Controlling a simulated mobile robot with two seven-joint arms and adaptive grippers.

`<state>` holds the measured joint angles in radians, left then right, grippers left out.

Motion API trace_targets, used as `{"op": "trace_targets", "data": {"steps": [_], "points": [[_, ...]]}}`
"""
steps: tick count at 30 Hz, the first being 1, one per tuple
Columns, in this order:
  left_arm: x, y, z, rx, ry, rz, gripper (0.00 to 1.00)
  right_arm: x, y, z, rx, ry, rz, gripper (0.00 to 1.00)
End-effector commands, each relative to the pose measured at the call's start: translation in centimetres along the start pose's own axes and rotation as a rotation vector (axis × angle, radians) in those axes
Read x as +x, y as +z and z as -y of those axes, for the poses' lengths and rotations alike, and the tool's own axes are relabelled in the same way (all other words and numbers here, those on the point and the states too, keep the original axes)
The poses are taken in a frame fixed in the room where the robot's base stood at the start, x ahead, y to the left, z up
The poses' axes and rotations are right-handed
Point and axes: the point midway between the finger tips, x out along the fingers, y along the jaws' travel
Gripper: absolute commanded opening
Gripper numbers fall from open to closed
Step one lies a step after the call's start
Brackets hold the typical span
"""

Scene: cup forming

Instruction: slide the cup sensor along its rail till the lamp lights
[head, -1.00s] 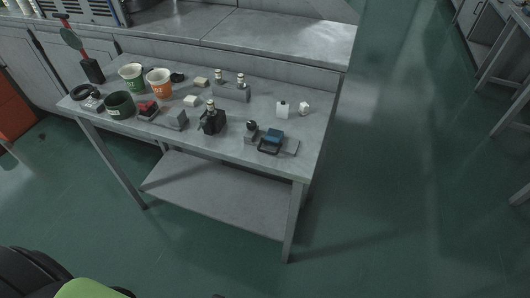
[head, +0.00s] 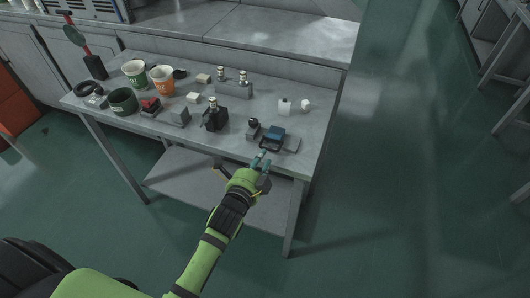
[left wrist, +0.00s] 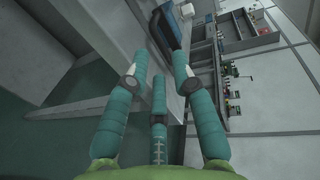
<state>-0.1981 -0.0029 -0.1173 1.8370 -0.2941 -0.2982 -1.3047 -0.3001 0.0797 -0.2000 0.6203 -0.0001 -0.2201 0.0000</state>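My left gripper (head: 262,160) is in front of the table's front edge, just short of a blue-topped block with a black frame (head: 274,137). My right gripper is not in view.
The grey table (head: 235,142) also holds a black holder with a small bottle (head: 214,116), a green-and-white cup (head: 134,72), an orange cup (head: 162,79), a dark green bowl (head: 123,101) and small white blocks. Open floor (head: 400,190) lies right of the table.

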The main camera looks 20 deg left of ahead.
Motion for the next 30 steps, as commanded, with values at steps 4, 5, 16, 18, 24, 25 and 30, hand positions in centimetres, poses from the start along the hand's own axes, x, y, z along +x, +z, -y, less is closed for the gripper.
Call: {"op": "trace_targets", "data": {"steps": [4, 5, 16, 18, 24, 25, 30], "points": [[2.2, 0.0, 0.1, -0.001, 0.001, 0.0, 0.25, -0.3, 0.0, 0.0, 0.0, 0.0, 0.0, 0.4], [2.5, 0.0, 0.1, -0.001, 0.001, 0.0, 0.25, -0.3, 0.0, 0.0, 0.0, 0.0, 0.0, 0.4], [3.7, 0.0, -0.1, -0.003, 0.002, 0.0, 0.25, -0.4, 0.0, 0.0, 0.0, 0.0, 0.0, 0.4], [3.7, 0.0, -0.1, -0.003, 0.002, 0.0, 0.25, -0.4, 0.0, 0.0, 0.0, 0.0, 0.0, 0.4], [3.7, 0.0, -0.1, -0.003, 0.002, -0.001, 0.0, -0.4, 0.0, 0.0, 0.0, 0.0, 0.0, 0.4], [3.7, 0.0, -0.1, -0.003, 0.002, -0.001, 0.0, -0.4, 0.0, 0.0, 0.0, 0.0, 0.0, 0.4], [3.6, 0.3, 0.1, 0.0, 0.003, -0.001, 0.0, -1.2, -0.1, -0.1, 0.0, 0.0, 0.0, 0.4]]}}
